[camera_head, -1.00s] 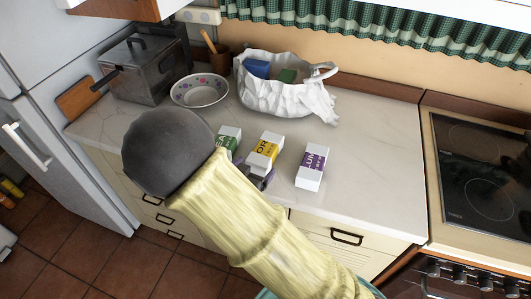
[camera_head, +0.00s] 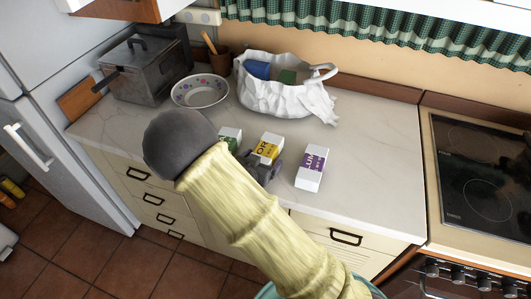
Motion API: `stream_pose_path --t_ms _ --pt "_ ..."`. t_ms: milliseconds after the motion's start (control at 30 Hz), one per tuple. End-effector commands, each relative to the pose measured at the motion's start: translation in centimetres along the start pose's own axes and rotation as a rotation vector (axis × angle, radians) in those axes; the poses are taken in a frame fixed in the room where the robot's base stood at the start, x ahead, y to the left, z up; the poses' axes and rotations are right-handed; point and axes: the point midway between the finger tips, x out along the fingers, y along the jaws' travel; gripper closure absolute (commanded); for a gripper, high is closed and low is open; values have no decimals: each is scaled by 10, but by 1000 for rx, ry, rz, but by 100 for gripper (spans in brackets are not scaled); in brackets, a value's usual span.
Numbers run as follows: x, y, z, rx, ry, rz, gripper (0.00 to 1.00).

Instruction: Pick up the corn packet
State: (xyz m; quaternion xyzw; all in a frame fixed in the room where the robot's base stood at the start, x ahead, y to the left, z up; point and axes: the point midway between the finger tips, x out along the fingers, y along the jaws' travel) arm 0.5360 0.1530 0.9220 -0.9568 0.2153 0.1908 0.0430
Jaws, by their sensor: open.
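The corn packet (camera_head: 268,146), a white and yellow box with the letters "OR" showing, stands on the light countertop between two other packets. My gripper (camera_head: 273,167) is the dark grey shape at the near side of this packet. It covers the packet's lower part and is partly hidden behind my yellow arm. The gripper is open. Whether its fingers touch the packet or sit around it cannot be told from this view.
A purple and white packet (camera_head: 312,167) stands close to the right, and a green packet (camera_head: 231,139) close to the left, partly behind my arm. A white bag (camera_head: 280,100), a bowl (camera_head: 200,92) and a metal pot (camera_head: 143,75) stand behind. The counter (camera_head: 372,150) is clear at right.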

Motion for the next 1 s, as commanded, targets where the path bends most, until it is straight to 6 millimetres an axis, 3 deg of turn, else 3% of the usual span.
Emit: stream_pose_path --t_ms 467,767,1000 --pt "0 0 0 0 0 0 15" --pt "-1 -1 1 -2 0 -3 72" --pt "-1 -1 0 -1 1 -3 74"
